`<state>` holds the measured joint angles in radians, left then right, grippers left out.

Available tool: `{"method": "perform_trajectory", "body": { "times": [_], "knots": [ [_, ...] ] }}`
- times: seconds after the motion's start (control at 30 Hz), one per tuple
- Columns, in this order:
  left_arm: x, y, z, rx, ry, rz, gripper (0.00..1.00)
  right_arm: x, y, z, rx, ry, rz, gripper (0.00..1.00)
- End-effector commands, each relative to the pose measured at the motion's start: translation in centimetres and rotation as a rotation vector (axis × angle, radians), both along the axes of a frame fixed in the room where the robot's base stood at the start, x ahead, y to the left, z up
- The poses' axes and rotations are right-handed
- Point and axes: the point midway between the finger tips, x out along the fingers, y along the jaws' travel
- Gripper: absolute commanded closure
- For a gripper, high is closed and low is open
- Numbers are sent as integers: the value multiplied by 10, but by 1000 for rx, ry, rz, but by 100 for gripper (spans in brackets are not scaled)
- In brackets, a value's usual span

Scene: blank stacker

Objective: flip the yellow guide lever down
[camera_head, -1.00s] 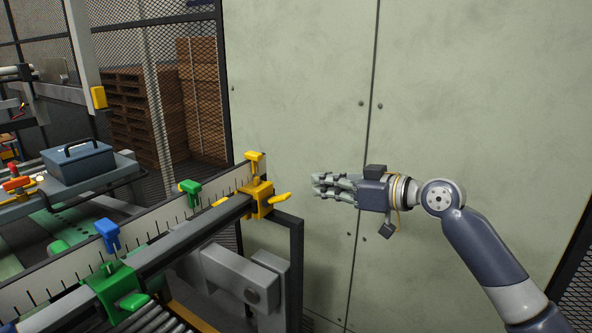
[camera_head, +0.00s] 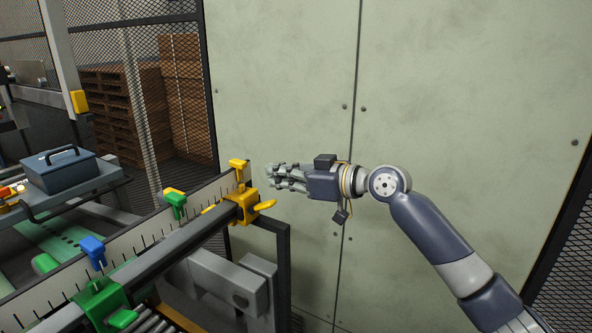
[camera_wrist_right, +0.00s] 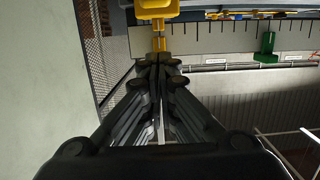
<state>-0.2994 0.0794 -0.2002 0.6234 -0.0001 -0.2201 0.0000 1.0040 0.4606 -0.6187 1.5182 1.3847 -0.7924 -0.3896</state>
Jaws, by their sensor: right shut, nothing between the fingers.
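The yellow guide block (camera_head: 243,208) is clamped at the far end of a dark rail. Its yellow lever (camera_head: 264,206) sticks out to the right, nearly level and slightly raised at its tip. A yellow pointer (camera_head: 238,170) stands above the block against the scale. My right gripper (camera_head: 270,177) is shut and empty, its fingers pointing left, above the lever in the head view. In the right wrist view, my shut fingertips (camera_wrist_right: 158,62) are just before a yellow part (camera_wrist_right: 157,10) of the guide; I cannot tell whether they touch. My left gripper is out of view.
A green guide (camera_head: 102,300) sits nearer on the rail (camera_head: 190,237). Green (camera_head: 175,200) and blue (camera_head: 92,250) pointers stand along the white scale. A pale panel wall (camera_head: 450,110) is behind my right arm. A blue-grey toolbox (camera_head: 58,170) rests at left.

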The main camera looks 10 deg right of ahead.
Motion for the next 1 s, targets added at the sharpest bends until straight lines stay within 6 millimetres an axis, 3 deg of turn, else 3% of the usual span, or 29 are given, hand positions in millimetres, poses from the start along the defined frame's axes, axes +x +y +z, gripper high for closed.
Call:
{"method": "perform_trajectory", "body": {
  "times": [0.03,0.17,0.3,0.5,1.0],
  "knots": [
    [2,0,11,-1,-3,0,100,6,11,3,1,3,1,100],
    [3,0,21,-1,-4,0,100,21,31,-2,0,2,1,100],
    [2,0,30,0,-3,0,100,13,17,-25,-2,4,-3,100],
    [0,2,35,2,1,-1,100,9,11,-39,-1,2,-2,100],
    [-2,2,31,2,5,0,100,8,11,-43,2,-2,-1,100]
  ]
}}
